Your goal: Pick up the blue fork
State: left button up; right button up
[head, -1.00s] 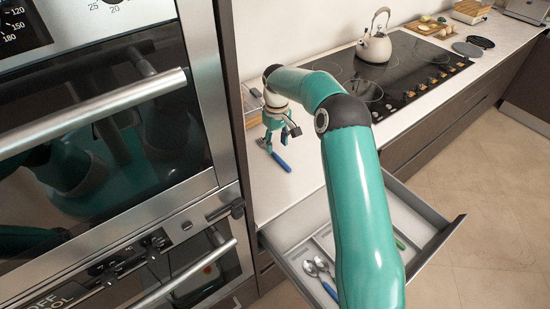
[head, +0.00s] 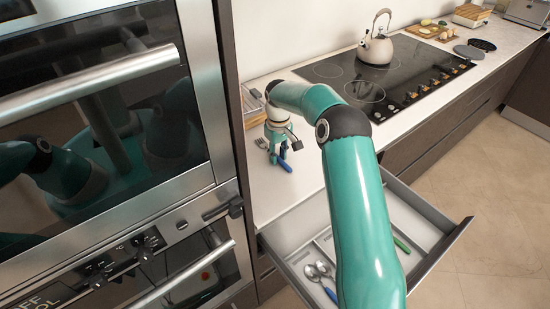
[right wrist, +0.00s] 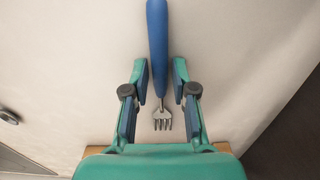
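The blue fork lies on the white counter, its blue handle (head: 286,166) and metal tines (head: 261,143) showing on either side of my right gripper (head: 277,160) in the head view. In the right wrist view the fork's blue handle (right wrist: 157,45) points up the picture and its tines point toward my palm. My right gripper (right wrist: 160,70) is open, with one finger on each side of the fork near the lower handle. Gaps show between the fingers and the fork. My left gripper is not in view.
Below the counter is an open drawer (head: 440,243) with spoons (head: 318,270) and a green-handled utensil (head: 402,246). Stacked ovens (head: 100,120) stand close on the left. A cooktop (head: 410,65) with a kettle (head: 376,47) lies behind. A wire rack (head: 255,100) stands beyond the gripper.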

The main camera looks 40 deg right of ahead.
grip_shut()
jog(key=shift+r, duration=0.15)
